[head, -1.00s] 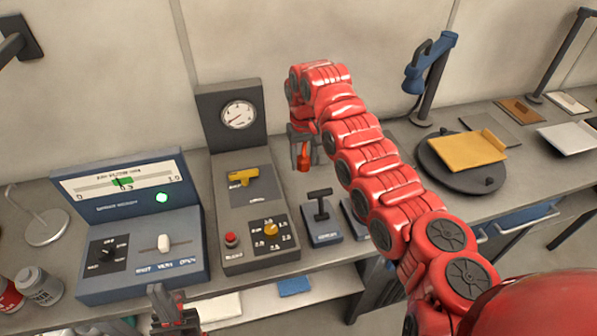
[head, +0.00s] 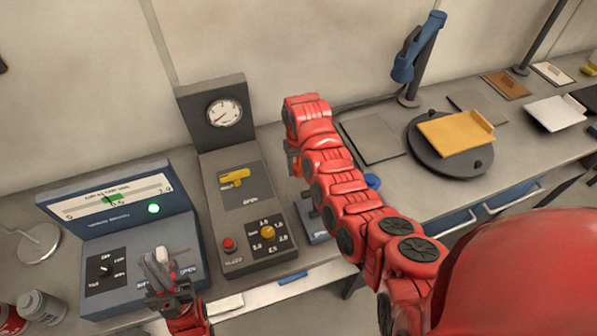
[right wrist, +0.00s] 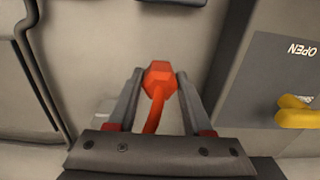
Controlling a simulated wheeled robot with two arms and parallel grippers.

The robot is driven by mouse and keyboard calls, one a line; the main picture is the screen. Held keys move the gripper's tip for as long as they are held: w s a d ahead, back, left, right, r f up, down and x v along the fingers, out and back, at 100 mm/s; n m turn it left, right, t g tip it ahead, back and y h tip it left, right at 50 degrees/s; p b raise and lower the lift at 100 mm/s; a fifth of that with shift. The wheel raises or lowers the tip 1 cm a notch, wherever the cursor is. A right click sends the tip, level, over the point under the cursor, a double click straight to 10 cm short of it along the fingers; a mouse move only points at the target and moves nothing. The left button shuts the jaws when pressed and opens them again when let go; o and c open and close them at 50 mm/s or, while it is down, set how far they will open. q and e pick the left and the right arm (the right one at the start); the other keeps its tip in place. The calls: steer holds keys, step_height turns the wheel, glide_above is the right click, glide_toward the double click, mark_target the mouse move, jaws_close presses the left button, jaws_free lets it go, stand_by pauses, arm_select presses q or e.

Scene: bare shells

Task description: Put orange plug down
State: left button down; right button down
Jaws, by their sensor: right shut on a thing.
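The orange plug (right wrist: 158,82) has a hexagonal head and a curved orange stem. In the right wrist view it sits between the fingers of my right gripper (right wrist: 157,98), which is shut on it. In the head view my right gripper (head: 291,160) is at the end of the red arm, right of the grey gauge panel, and mostly hidden by my arm. A little of the plug's orange shows there. My left gripper (head: 165,278) is low in the head view, in front of the white slider knob (head: 162,254); its opening is unclear.
The grey panel (head: 240,210) with a gauge, yellow handle (head: 234,178), red button and yellow dial stands centrally. A blue meter console (head: 130,235) is left of it. A flat grey plate (head: 372,138) and a round dark turntable (head: 425,160) with a tan board lie right.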

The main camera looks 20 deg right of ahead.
mark_target(298, 182)
steer(key=shift+s+f+p, duration=0.1)
steer(key=shift+f+p, duration=0.55)
steer(key=shift+f, duration=1.05)
steer(key=shift+f+b, duration=0.6)
steer(key=shift+c, duration=1.5)
jaws_free()
